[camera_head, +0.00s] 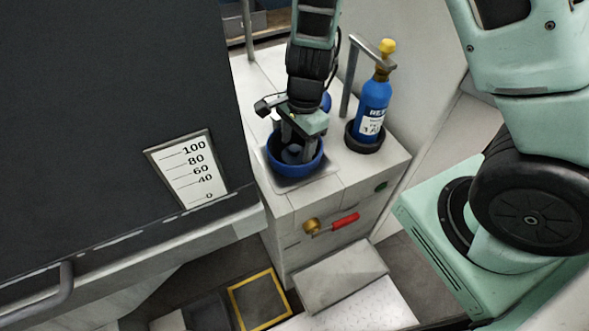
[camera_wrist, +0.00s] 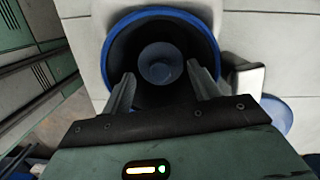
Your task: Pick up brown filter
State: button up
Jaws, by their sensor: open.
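I cannot make out anything brown that is clearly a filter. A blue-rimmed round container (camera_head: 318,163) with a dark inside stands on the white bench; its rim (camera_wrist: 163,13) fills the upper middle of the wrist view. A small grey-blue round piece (camera_wrist: 160,52) sits deep in the container; what it is I cannot tell. My gripper (camera_head: 293,143) points down over the container. In the wrist view my gripper (camera_wrist: 160,75) is open, with its two fingers apart on either side of the grey-blue piece and nothing between them.
A blue gas bottle (camera_head: 371,105) with a yellow top stands in a black ring right of the container, beside a metal post (camera_head: 350,80). A red-handled valve (camera_head: 343,223) is on the bench front. A large dark cabinet (camera_head: 90,90) with a scale stands left.

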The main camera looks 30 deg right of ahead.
aim_at(294, 157)
jog(key=f, duration=0.1)
jog(key=f+b, duration=0.1)
jog(key=f, duration=0.3)
jog(key=shift+a, duration=0.3)
jog(key=shift+r, duration=0.1)
jog(key=c, duration=0.9)
